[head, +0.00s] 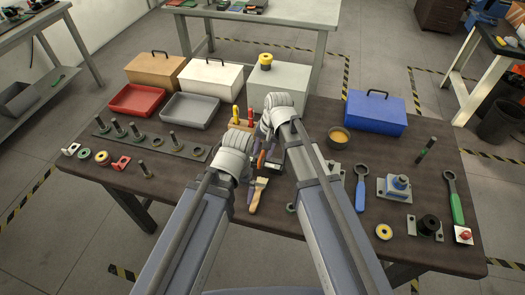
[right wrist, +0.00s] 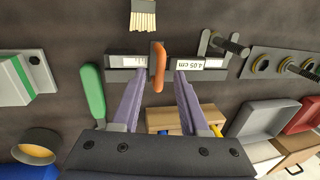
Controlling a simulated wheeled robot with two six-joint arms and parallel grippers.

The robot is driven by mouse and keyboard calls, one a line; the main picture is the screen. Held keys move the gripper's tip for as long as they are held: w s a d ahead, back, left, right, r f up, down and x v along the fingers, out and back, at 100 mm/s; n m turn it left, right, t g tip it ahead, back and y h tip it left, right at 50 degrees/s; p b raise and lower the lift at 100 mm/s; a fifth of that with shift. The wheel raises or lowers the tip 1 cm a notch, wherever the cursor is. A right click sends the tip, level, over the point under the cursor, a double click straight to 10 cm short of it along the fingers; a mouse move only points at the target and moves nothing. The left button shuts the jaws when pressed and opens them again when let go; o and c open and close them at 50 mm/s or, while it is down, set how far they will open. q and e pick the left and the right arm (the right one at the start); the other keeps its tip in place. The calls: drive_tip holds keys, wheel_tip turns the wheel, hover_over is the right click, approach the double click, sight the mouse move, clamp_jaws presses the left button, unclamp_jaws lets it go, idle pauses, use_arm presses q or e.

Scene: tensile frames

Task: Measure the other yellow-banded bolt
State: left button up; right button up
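The measuring gauge (right wrist: 172,64) lies on the table in the right wrist view, with an orange slider and a label reading 4.05 cm. A dark bolt (right wrist: 228,44) lies at its grey jaws; I cannot tell a yellow band on it. Bolts with yellow rings (right wrist: 262,65) stand in the metal rail, which shows at the left of the head view (head: 152,146). My right gripper (right wrist: 157,78) is open, its purple fingers apart on either side of the orange slider.
A paintbrush (head: 257,194) lies in front of the gauge. A wooden holder (right wrist: 172,117) with tools stands behind it. A red tray (head: 137,99), a grey tray (head: 189,110) and several toolboxes line the back. Wrenches and a blue box (head: 375,112) are right.

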drive_tip(key=shift+r, duration=0.15)
wheel_tip(320, 180, up, 7)
drive_tip(key=d+p, duration=0.1)
drive_tip(key=p, duration=0.6)
drive_tip(key=shift+s+d+r+p, duration=0.15)
drive_tip(key=shift+s+d+p, duration=0.1)
drive_tip(key=shift+p, duration=0.05)
